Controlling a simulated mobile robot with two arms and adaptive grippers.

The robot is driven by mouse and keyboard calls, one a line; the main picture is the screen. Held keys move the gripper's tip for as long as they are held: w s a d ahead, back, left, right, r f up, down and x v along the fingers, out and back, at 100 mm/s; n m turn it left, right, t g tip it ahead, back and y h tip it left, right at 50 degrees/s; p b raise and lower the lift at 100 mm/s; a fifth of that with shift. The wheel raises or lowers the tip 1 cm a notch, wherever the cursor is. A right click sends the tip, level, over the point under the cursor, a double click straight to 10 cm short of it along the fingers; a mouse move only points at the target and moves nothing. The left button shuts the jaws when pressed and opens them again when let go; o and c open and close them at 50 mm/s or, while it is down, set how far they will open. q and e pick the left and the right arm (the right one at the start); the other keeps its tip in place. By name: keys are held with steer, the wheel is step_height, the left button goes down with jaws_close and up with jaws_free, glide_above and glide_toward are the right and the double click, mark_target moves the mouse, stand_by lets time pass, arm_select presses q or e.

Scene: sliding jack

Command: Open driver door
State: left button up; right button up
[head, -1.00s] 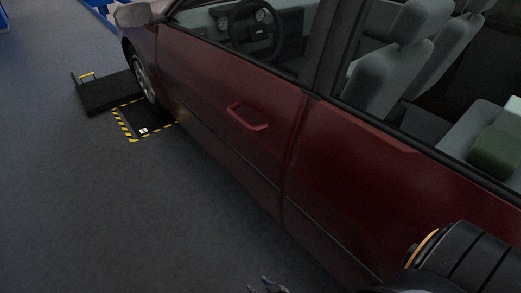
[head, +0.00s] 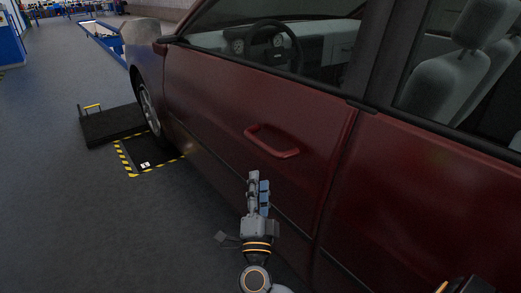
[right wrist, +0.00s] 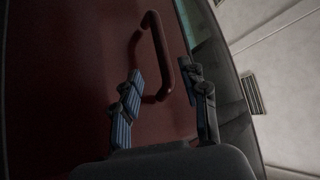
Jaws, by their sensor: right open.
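The dark red driver door (head: 215,110) of the car is shut in the head view, with the steering wheel behind its window. Its red loop handle (head: 272,143) stands out from the panel. My right gripper (head: 259,180) is below and a little left of the handle in the picture, apart from it. In the right wrist view its two fingers (right wrist: 163,85) are open, and the handle (right wrist: 158,50) shows beyond and between the fingertips, with nothing held. My left gripper is not in view.
The rear door (head: 420,190) is to the right of the driver door. A black ramp (head: 110,124) and a yellow-black striped floor plate (head: 150,155) lie near the front wheel. The grey floor (head: 70,220) at left is clear.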

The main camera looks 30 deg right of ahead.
mark_target(261, 143)
steer(key=b+x, duration=0.1)
steer(key=x, duration=1.1)
steer(key=shift+w+d, duration=0.1)
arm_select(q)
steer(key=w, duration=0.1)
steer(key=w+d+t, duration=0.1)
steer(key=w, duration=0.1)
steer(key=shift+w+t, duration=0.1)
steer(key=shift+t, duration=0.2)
arm_select(e)
steer(key=shift+w+d+r, duration=0.2)
steer(key=shift+w, duration=0.1)
jaws_close()
